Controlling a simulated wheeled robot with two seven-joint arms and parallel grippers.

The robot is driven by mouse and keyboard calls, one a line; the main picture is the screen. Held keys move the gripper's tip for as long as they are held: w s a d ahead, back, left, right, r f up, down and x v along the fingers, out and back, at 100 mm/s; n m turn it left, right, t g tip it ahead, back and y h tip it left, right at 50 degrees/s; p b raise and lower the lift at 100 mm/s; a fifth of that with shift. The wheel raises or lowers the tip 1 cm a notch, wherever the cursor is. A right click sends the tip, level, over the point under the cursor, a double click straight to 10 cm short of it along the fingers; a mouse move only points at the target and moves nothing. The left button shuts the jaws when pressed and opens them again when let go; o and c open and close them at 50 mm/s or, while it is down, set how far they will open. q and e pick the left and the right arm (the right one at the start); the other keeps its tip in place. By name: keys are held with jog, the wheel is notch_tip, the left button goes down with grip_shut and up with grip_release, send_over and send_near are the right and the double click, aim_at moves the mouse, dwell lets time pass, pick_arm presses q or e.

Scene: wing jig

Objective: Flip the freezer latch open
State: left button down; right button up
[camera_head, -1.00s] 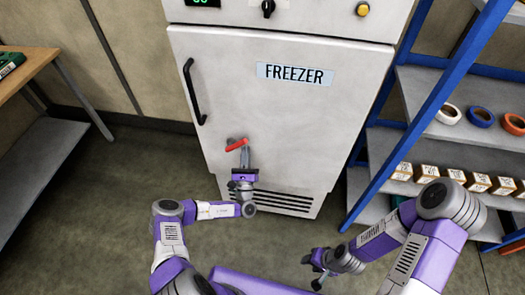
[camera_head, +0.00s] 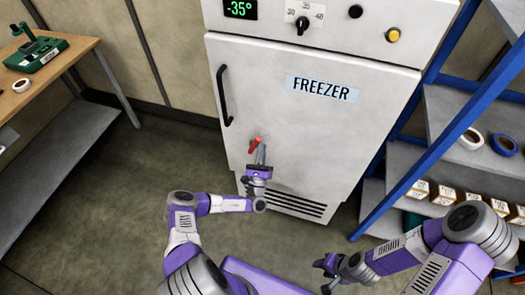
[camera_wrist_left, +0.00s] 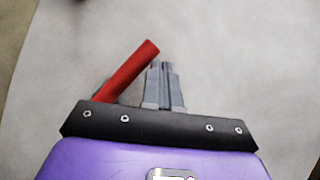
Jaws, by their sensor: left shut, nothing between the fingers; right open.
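The freezer (camera_head: 300,125) is a white cabinet with a black vertical door handle (camera_head: 222,95). Its red latch (camera_head: 255,143) is low on the left part of the door. In the left wrist view the red latch (camera_wrist_left: 128,70) slants from lower left to upper right, its upper end close to the fingertips. My left gripper (camera_head: 261,150) is shut and empty in front of the door, just right of the latch; its fingers (camera_wrist_left: 162,66) point at the door. I cannot tell whether they touch the latch. The latch's base is partly hidden. My right gripper (camera_head: 322,275) is open and empty, low and away from the door.
A blue-framed shelf (camera_head: 435,125) with tape rolls and small boxes stands at the right. A wooden table (camera_head: 65,65) with a green device (camera_head: 38,55) stands at the left. The floor between table and freezer is clear.

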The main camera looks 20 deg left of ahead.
dwell(0.4)
pick_arm(q)
jog(key=s+d+f, duration=0.3)
jog(key=s+d, duration=0.5)
jog(key=d, duration=0.2)
dwell(0.5)
